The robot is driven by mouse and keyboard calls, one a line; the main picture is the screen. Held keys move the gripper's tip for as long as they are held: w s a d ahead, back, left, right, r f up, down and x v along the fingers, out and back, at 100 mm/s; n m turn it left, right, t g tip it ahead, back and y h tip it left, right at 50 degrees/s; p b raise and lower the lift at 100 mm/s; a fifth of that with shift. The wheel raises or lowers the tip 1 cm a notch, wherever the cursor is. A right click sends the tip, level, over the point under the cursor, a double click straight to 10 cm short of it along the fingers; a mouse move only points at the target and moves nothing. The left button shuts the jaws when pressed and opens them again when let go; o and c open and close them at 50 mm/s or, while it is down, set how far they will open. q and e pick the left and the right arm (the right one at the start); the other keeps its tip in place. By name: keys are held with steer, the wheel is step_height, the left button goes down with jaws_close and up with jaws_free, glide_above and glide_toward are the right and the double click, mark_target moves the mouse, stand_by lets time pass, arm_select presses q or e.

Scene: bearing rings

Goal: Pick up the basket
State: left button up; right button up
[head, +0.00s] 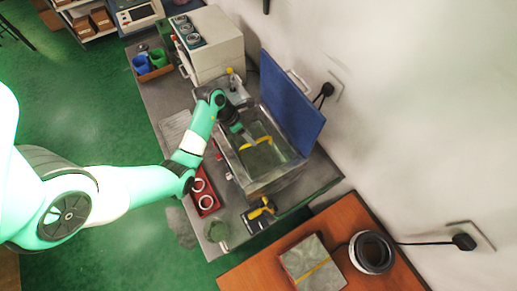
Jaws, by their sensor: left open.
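A metal basket with a yellow handle (262,141) sits inside an open steel tank (275,180) on the grey workbench. My left arm reaches in from the left, and my left gripper (246,136) is over the tank, close to the handle. The gripper is open; it is too small to tell whether its fingers touch the handle. Part of the basket is hidden by the gripper. My right gripper is not in view.
The tank's blue lid (291,103) stands raised against the wall. A red tray (207,203) with two rings lies left of the tank. A yellow-and-black item (261,213) lies in front. A beige machine (214,49) stands behind. A wooden table (240,279) is at bottom right.

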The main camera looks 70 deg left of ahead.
arm_select(q)
steer(key=x, duration=0.3)
steer(key=b+x, duration=0.2)
steer(key=x, duration=0.3)
steer(key=shift+w+d, duration=0.15)
steer(key=shift+r, duration=0.1)
jaws_close()
stand_by(1.1)
